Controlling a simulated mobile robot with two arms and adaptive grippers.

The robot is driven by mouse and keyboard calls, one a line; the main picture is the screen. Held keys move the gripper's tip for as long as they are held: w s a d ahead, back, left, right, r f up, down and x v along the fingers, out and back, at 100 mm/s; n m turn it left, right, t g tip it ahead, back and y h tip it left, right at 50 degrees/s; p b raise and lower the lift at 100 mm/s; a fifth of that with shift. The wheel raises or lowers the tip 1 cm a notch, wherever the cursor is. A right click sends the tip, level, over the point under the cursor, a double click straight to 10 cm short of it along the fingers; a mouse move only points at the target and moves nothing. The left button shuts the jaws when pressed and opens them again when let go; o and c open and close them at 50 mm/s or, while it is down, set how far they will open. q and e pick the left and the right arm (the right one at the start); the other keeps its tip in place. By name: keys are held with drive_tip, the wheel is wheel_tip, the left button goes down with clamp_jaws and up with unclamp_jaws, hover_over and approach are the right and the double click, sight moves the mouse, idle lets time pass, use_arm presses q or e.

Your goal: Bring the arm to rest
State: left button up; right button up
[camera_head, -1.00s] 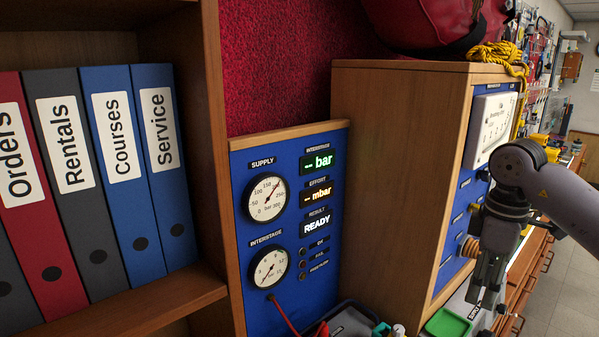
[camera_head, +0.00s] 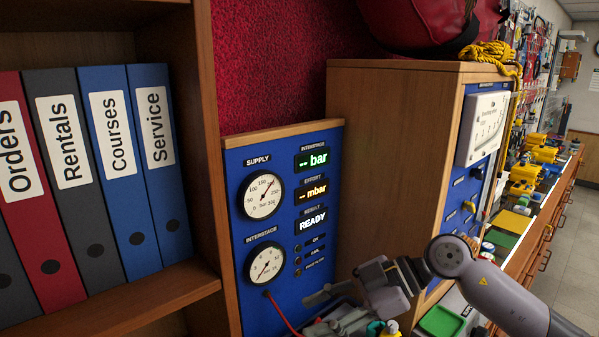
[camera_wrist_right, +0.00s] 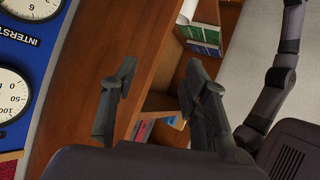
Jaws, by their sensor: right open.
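My right arm (camera_head: 490,293) comes in from the lower right in the head view. It is bent low in front of the blue test panel. My right gripper (camera_head: 324,309) points left, near the panel's lower edge. Its two fingers stand apart with nothing between them. In the wrist view the right gripper (camera_wrist_right: 160,82) also shows open and empty, with wooden furniture behind it. The gripper partly hides the items below the panel. My left gripper is not in view.
The blue panel (camera_head: 233,185) carries two gauges and lit displays, one reading READY. A red hose (camera_head: 284,312) hangs from the lower gauge. A wooden cabinet (camera_head: 385,150) stands to the right. A shelf with several binders (camera_head: 110,165) is at left. A green tray (camera_head: 442,321) lies below.

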drive_tip(key=s+a+r+t+y, duration=0.1)
drive_tip(key=s+a+r+y, duration=0.1)
drive_tip(key=a+r+y, duration=0.35)
drive_tip(key=w+d+r+m+t+y, duration=0.25)
drive_tip(key=r+m+t, duration=0.2)
drive_tip(key=t, duration=0.55)
drive_tip(key=w+d+f+m+t+h, duration=0.4)
drive_tip(key=d+f+m+t+h, duration=0.4)
drive_tip(key=d+f+m+h, duration=0.6)
drive_tip(key=s+d+f+m+g+h, duration=0.25)
drive_tip(key=s+f+g+h, duration=0.2)
drive_tip(key=f, duration=0.35)
drive_tip(key=s+d+f+n+g+h, duration=0.15)
drive_tip(key=s+f+g, duration=0.35)
drive_tip(key=s+f, duration=0.5)
drive_tip(key=s+d+f+n+g, duration=0.15)
drive_tip(key=s+f+g, duration=0.45)
drive_tip(key=s, duration=0.8)
wheel_tip(320, 180, down, 29)
drive_tip(key=b, duration=0.5)
drive_tip(key=s+d+f+g+b, duration=0.1)
drive_tip(key=s+f+b, duration=0.1)
drive_tip(key=s+f, duration=0.7)
drive_tip(key=s+d+f+g+b, duration=0.1)
drive_tip(key=s+d+f+b, duration=0.1)
drive_tip(key=s+f, duration=0.6)
wheel_tip(320, 180, down, 7)
drive_tip(key=shift+s+d+f+b, duration=0.15)
drive_tip(key=shift+s+b, duration=0.2)
drive_tip(key=shift+b, duration=0.4)
